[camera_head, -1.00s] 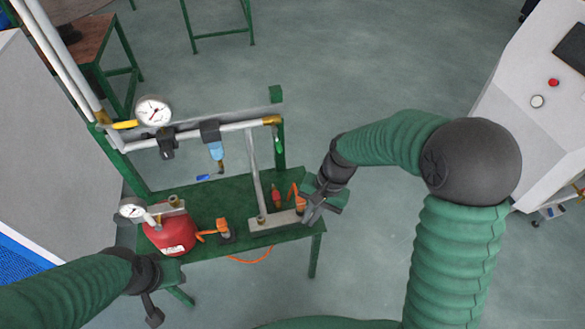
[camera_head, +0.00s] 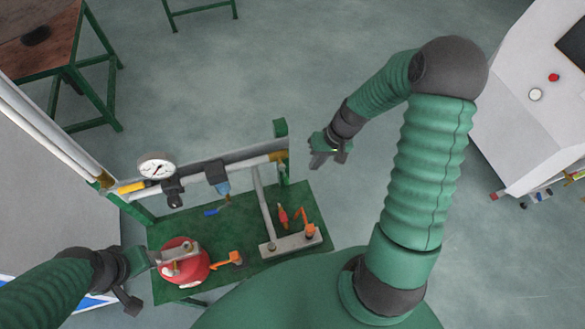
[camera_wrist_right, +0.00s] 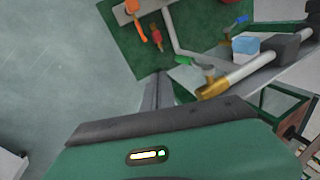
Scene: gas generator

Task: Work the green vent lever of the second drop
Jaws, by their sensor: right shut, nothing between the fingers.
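The green vent lever (camera_wrist_right: 182,60) hangs beside the brass fitting (camera_wrist_right: 213,88) at the end of the grey pipe in the right wrist view. In the head view the brass fitting (camera_head: 279,157) is at the pipe's right end; the lever there is small and hard to make out. My right gripper (camera_head: 318,159) is shut and empty, to the right of the fitting and apart from it. My left gripper (camera_head: 130,299) is low at the left, beside the red tank (camera_head: 183,261); its jaw opening is unclear.
A vertical pipe (camera_head: 263,200) rises from a grey block.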

